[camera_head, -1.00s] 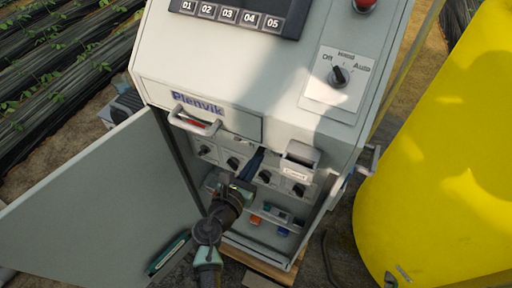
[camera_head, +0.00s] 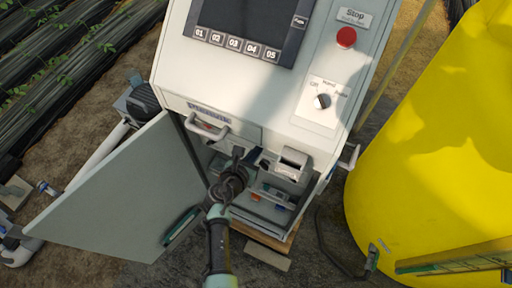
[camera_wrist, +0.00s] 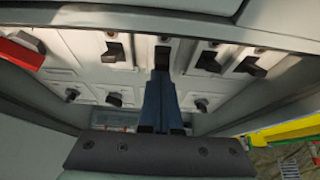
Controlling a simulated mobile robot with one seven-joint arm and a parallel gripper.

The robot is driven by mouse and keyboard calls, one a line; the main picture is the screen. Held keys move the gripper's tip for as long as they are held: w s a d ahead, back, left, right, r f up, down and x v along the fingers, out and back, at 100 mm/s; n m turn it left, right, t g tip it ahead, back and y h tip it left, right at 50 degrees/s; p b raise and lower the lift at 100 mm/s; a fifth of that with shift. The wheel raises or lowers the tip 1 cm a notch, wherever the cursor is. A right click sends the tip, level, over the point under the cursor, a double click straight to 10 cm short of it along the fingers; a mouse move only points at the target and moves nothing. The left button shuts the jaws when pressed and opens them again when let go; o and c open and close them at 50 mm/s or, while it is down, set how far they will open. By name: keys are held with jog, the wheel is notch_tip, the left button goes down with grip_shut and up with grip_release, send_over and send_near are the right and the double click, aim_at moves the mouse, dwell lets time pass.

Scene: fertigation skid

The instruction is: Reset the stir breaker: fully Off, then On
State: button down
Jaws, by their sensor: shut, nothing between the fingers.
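The open cabinet holds an upper row of black breaker levers and a lower row of black knobs, clearest in the wrist view. My gripper (camera_wrist: 161,75) is shut and empty, its blue fingers pointing into the cabinet. Its tips are at or just below one breaker lever (camera_wrist: 162,58) in the middle of the row; I cannot tell whether they touch. Other levers sit left (camera_wrist: 114,47) and right (camera_wrist: 208,60) of it. No label is readable, so I cannot tell which is the stir breaker. In the head view my gripper (camera_head: 238,155) reaches in under the front panel, its tips partly hidden.
The cabinet door (camera_head: 120,200) stands open at left. A handle (camera_head: 207,126) and a grey box (camera_head: 291,163) project near the opening. A red part (camera_wrist: 22,50) shows at left in the wrist view. A yellow tank (camera_head: 430,150) stands at right. A red stop button (camera_head: 346,38) is above.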

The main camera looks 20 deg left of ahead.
jog(key=shift+w+a+r+p, duration=0.1)
jog(key=shift+w+r+p, duration=0.05)
jog(key=shift+r+p, duration=0.7)
jog(key=shift+r, duration=0.1)
jog(key=shift+w, duration=0.1)
notch_tip(320, 180, down, 5)
jog(key=s+b, duration=0.3)
jog(key=b, duration=0.1)
jog(key=s+r+p, duration=0.3)
jog(key=s+r, duration=0.3)
jog(key=r, duration=0.2)
jog(key=shift+s+p, duration=0.15)
jog(key=shift+p, duration=0.15)
